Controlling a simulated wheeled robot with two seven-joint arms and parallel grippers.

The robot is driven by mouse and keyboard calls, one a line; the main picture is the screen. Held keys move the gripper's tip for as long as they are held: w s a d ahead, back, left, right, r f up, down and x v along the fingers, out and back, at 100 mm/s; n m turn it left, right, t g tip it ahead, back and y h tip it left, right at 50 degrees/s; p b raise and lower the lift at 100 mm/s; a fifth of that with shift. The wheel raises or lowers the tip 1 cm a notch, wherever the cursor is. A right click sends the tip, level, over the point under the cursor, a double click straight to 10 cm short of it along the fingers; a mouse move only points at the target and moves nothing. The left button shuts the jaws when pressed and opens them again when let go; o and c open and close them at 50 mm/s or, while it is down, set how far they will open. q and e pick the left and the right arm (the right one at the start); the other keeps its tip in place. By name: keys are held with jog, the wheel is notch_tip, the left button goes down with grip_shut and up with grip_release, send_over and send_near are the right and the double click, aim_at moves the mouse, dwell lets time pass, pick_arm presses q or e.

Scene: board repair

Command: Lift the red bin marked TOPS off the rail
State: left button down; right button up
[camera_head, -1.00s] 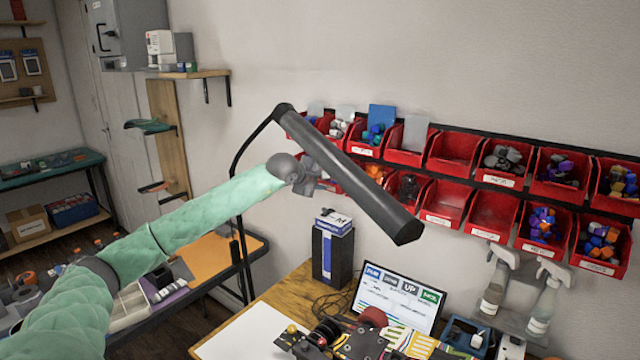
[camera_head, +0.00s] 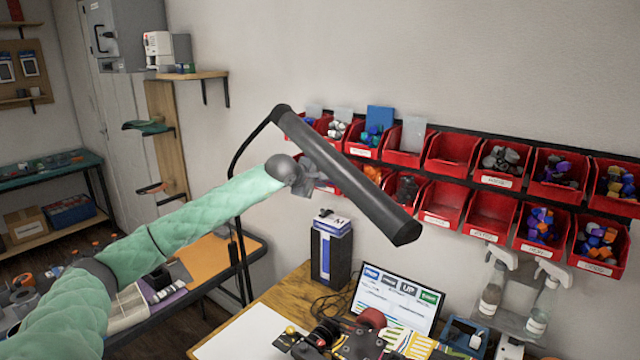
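Red bins hang in two rows on a dark rail (camera_head: 480,155) along the wall. Several carry small white labels, too small to read, so I cannot tell which is marked TOPS. The upper row has a bin with grey parts (camera_head: 499,178) and an empty bin (camera_head: 452,152). The lower row has empty bins, one of them here (camera_head: 490,215), and bins with coloured parts at the right. My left gripper (camera_head: 308,180) is at the left bins, partly hidden behind the black lamp head; its fingers are not clear. My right gripper is not identifiable in view.
The black lamp head (camera_head: 345,175) slants across the left bins, in front of my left gripper. Below are a monitor (camera_head: 398,298), a black box (camera_head: 331,255) and spray bottles (camera_head: 543,300). The wall above the bins is clear.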

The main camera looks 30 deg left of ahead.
pick_arm(q)
jog(key=shift+r+p, duration=0.4)
jog(key=shift+p, duration=0.05)
jog(key=shift+r+g, duration=0.2)
jog(key=shift+g, duration=0.1)
dwell(0.7)
jog(key=shift+r+b, duration=0.4)
jog(key=shift+b, duration=0.2)
dwell(0.4)
